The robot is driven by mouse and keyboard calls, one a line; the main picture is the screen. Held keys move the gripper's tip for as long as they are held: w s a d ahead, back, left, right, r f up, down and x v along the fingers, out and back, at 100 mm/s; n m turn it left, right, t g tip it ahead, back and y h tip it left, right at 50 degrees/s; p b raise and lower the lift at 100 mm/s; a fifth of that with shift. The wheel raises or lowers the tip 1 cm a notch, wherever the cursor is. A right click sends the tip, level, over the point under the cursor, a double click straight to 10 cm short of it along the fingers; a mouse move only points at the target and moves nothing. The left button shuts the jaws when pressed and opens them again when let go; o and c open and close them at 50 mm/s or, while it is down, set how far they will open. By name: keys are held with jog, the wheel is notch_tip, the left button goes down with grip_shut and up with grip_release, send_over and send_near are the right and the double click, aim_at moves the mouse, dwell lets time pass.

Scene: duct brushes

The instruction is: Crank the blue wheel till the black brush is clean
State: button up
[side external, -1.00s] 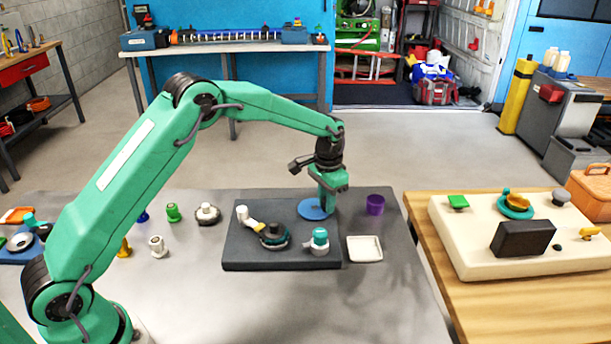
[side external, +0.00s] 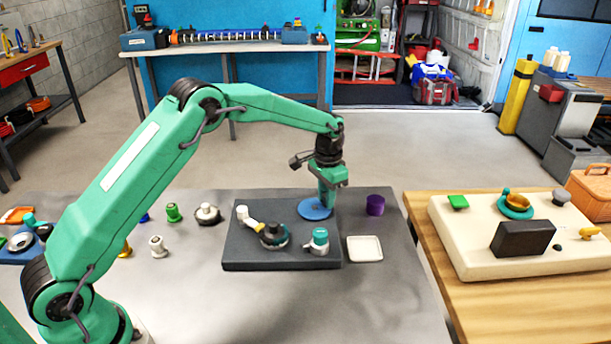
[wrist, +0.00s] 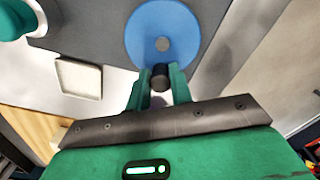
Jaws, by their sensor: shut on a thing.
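The blue wheel (side external: 313,211) lies flat at the back right of a dark grey base plate (side external: 240,258). In the wrist view the wheel (wrist: 145,30) shows a grey hub at its middle and a black crank knob (wrist: 160,79) near its rim. My gripper (side external: 327,203) points down over the wheel's right side. In the wrist view my gripper (wrist: 161,76) has its green fingers on both sides of the knob, shut on it. I cannot make out for sure which thing is the black brush; a dark round part (side external: 273,237) sits at the plate's front middle.
Several small fittings stand left of the plate. A cream board (side external: 455,245) lies farther right.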

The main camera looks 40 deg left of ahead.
aim_at(316, 200)
jog(key=shift+w+a, duration=0.15)
jog(key=shift+a, duration=0.25)
jog(key=shift+w+a+f, duration=0.1)
jog(key=shift+a, duration=0.6)
jog(key=shift+s+a, duration=0.2)
jog(key=shift+a, duration=0.35)
